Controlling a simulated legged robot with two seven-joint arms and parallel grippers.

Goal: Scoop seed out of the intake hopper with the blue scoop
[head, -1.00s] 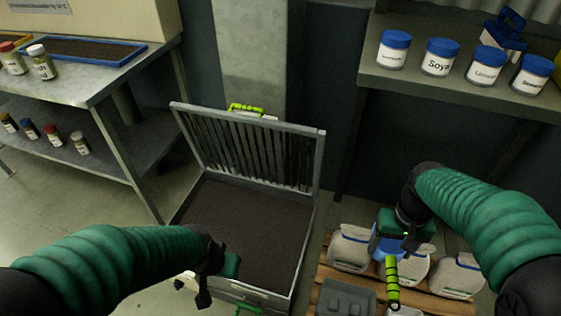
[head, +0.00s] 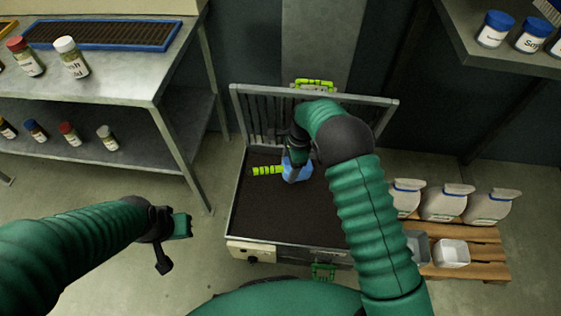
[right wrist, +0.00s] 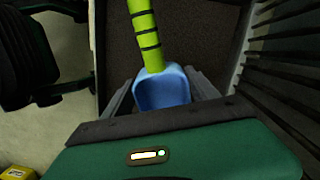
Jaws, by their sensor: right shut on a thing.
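The intake hopper (head: 238,200) is a grey box on the floor. Its slatted lid (head: 388,110) is raised at the back, and dark seed (head: 285,218) fills it in a flat layer. My right gripper (head: 291,160) is over the back part of the seed, shut on the blue scoop (head: 297,172). The scoop's lime handle with black bands points left. In the right wrist view the blue scoop (right wrist: 163,88) sits between the jaws, over the seed. Whether it touches or holds seed is unclear. My left gripper (head: 173,243) hangs left of the hopper; its jaws are unclear.
A steel table (head: 120,85) with jars and a blue-rimmed tray stands left. White sacks (head: 443,200) and small bins (head: 452,253) are on a pallet (head: 490,262) at right. A shelf (head: 480,52) with blue-lidded jars is upper right. Floor between table and hopper is clear.

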